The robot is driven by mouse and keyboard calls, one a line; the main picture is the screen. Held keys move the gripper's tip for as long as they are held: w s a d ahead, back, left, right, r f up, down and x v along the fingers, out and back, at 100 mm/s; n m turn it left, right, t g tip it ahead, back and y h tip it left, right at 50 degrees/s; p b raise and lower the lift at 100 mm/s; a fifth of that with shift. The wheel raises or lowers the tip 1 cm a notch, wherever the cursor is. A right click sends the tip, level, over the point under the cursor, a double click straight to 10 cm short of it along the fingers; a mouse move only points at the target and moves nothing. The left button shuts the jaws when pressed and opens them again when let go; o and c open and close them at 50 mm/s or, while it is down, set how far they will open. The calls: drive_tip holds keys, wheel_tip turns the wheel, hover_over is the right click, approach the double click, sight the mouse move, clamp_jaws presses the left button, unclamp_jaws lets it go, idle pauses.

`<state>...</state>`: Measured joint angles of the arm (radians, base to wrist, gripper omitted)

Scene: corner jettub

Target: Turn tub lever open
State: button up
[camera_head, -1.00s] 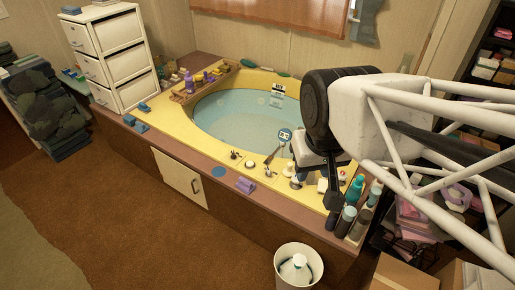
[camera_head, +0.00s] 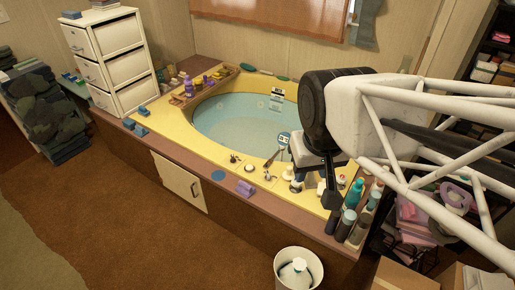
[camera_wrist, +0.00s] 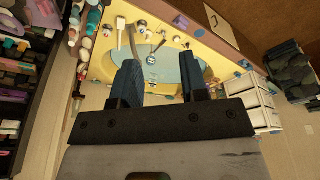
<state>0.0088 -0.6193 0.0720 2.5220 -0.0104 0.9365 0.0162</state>
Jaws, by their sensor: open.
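The yellow corner tub (camera_head: 215,149) holds pale blue water and is set in a brown deck. On its front rim stand small metal fittings: one handle-like piece (camera_head: 235,158) and a spout-like piece (camera_head: 269,175). I cannot tell for certain which is the lever. Fittings on the rim also show in the wrist view (camera_wrist: 140,27), beyond my fingers. My gripper (camera_wrist: 160,68) is open and empty, with two blue fingers apart. In the head view it hangs over the tub's front right corner, partly hidden by the arm, and touches no fitting that I can make out.
Several bottles (camera_head: 348,222) crowd the deck's right corner near my gripper. A purple item (camera_head: 245,188) and a blue disc (camera_head: 218,175) lie on the front deck. A white bin (camera_head: 297,275) stands on the floor; white drawers (camera_head: 118,55) stand at left.

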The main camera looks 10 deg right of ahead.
drive_tip(key=w+d+f, duration=0.1)
drive_tip(key=w+f, duration=0.2)
drive_tip(key=w, duration=1.5)
drive_tip(key=g, duration=0.3)
hover_over(268, 173)
wheel_tip(268, 173, down, 49)
drive_tip(key=shift+s+f, duration=0.1)
drive_tip(key=shift+s, duration=0.05)
drive_tip(key=shift+f, duration=0.4)
drive_tip(key=shift+f, duration=0.1)
drive_tip(key=shift+f, duration=3.8)
